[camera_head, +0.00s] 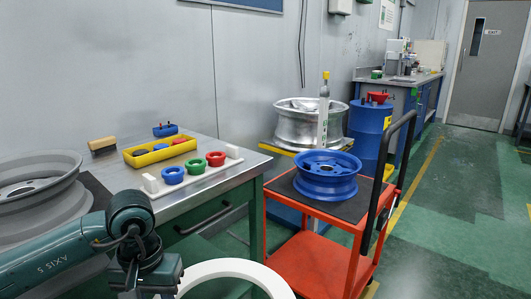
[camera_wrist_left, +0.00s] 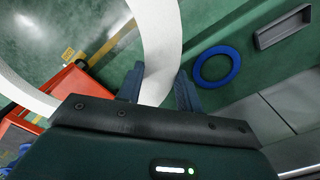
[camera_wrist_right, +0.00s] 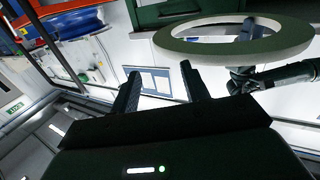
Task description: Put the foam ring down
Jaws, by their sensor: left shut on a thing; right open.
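The foam ring is a large white ring (camera_head: 228,266) at the bottom of the head view, partly cut off by the frame edge. My left gripper (camera_wrist_left: 157,88) is shut on its rim, which passes between the two fingers in the left wrist view (camera_wrist_left: 161,48). The ring is held in the air in front of the workbench. In the right wrist view the ring (camera_wrist_right: 235,46) shows nearly whole at upper right, beside my left arm. My right gripper (camera_wrist_right: 160,82) is open and empty, apart from the ring; it is outside the head view.
A metal workbench (camera_head: 222,183) holds a yellow tray (camera_head: 158,152) and a white strip with blue, green and red rings. A grey wheel (camera_head: 40,195) stands at left. A red cart (camera_head: 310,255) carries a blue wheel (camera_head: 327,175). Green floor (camera_head: 450,230) is clear at right.

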